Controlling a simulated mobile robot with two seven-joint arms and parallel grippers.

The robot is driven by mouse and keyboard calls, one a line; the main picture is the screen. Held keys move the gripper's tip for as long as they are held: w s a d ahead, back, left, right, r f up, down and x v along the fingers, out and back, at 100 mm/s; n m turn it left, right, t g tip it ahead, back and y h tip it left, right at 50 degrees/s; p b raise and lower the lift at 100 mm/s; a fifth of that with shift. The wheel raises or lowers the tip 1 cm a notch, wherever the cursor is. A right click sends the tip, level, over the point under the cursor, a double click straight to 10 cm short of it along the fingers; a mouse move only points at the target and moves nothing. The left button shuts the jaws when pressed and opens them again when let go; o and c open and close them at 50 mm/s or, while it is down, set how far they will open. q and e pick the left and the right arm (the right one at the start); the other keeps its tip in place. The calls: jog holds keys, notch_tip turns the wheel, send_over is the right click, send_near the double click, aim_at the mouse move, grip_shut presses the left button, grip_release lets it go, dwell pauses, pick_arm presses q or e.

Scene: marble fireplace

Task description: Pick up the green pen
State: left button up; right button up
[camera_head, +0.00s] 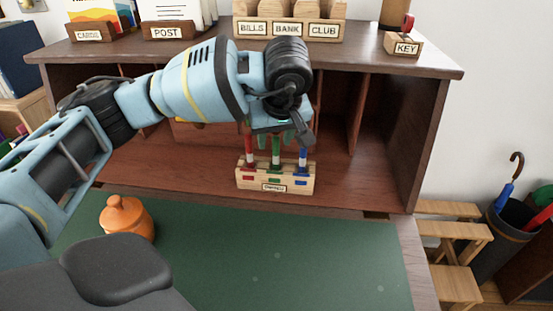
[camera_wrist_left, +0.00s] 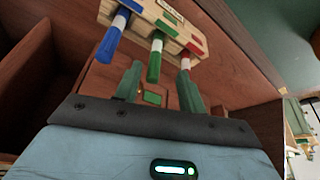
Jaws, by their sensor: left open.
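The green pen (camera_head: 276,152) stands upright in the middle of a small wooden pen holder (camera_head: 250,184) on the desk's shelf floor. A red pen (camera_head: 248,152) stands to its left and a blue pen (camera_head: 302,158) to its right. My left gripper (camera_head: 277,138) is above the holder, pointing down at the pens. In the left wrist view its two green fingers (camera_wrist_left: 159,76) are open, with the top of the green pen (camera_wrist_left: 155,60) appearing between them. The red pen (camera_wrist_left: 187,62) is close to one finger; contact cannot be told. My right gripper is out of view.
Upright wooden dividers (camera_head: 357,110) stand behind the holder, under the upper shelf (camera_head: 220,45). An orange lidded jar (camera_head: 126,218) sits at the left of the green desk mat (camera_head: 300,255), whose middle and right are clear.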

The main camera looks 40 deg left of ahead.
aim_at(276, 144)
pick_arm(q)
jog(key=shift+w+x, duration=0.15)
jog(key=shift+x, duration=1.15)
jog(key=shift+w+x, duration=0.15)
jog(key=shift+x, duration=1.1)
jog(key=shift+d, duration=0.15)
jog(key=shift+c, duration=0.4)
grip_shut()
